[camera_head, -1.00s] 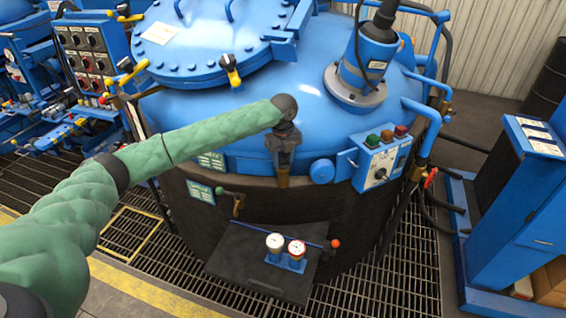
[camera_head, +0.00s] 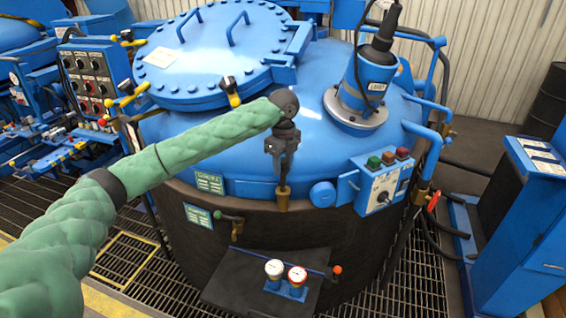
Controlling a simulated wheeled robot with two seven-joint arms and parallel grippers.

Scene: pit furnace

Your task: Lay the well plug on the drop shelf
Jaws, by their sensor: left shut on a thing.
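My left gripper (camera_head: 283,172) points down in front of the vessel's upper rim. It is shut on a small brass-coloured piece, which I take to be the well plug (camera_head: 283,199). The plug hangs upright below the fingers, and its top is hidden between them. A flat black plate, which looks like the drop shelf (camera_head: 236,280), juts from the vessel's lower front. It is below the plug in the picture, with a clear gap between them. My right gripper is not in view.
A brass valve (camera_head: 236,229) with a green handle sticks out above the shelf. A button box (camera_head: 383,186) is at the right. The shelf's left part is bare.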

